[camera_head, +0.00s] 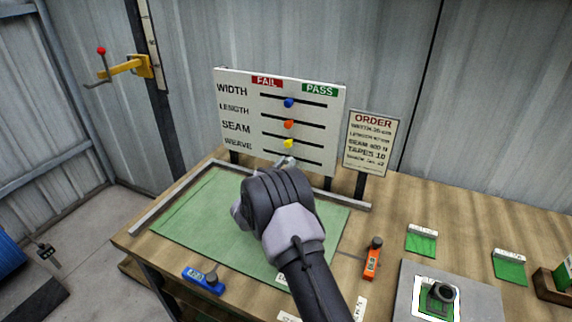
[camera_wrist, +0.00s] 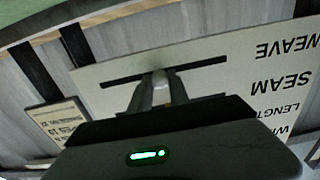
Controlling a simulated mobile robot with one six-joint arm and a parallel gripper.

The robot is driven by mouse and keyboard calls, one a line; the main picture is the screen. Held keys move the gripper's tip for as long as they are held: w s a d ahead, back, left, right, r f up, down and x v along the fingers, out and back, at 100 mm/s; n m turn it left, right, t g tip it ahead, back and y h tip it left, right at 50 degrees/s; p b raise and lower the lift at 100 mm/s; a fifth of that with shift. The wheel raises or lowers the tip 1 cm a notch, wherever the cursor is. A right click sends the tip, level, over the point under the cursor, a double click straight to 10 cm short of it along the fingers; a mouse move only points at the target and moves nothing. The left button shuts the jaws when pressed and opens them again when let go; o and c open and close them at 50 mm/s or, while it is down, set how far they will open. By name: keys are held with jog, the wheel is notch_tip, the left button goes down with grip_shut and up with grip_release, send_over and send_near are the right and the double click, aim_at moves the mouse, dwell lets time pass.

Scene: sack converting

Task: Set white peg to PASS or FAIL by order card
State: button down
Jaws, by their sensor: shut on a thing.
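The upright gauge board (camera_head: 235,150) has a red FAIL label at left, a green PASS label at right, and slots for WIDTH, LENGTH, SEAM and WEAVE. Blue (camera_head: 289,103), orange (camera_head: 289,124) and yellow (camera_head: 289,143) pegs sit near the middle of the upper slots. My gripper (camera_head: 286,162) is at the lowest slot, shut on the white peg (camera_wrist: 160,78), which sits near mid-slot in the wrist view and is mostly hidden by the fingers. The order card (camera_head: 371,143) stands right of the board; SEAM 400 N and TAPES 10 read, other lines are unclear.
A green mat (camera_head: 190,215) lies below the board inside a grey edge strip. A blue tool (camera_head: 203,280), an orange tool (camera_head: 373,258), green samples (camera_head: 421,241) and a grey plate (camera_head: 480,300) lie on the wooden bench. My arm crosses the mat.

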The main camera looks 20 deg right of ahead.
jog(key=s+d+b, duration=0.2)
jog(key=s+d, duration=0.4)
jog(key=shift+s+d, duration=0.1)
jog(key=c, duration=1.2)
grip_release()
jog(key=shift+s+d, duration=0.1)
jog(key=shift+d, duration=0.05)
jog(key=shift+c, duration=0.2)
jog(key=shift+s+a, duration=0.2)
jog(key=shift+a, duration=0.15)
jog(key=p+v, duration=0.2)
jog(key=v, duration=1.4)
jog(key=shift+s+a, duration=0.25)
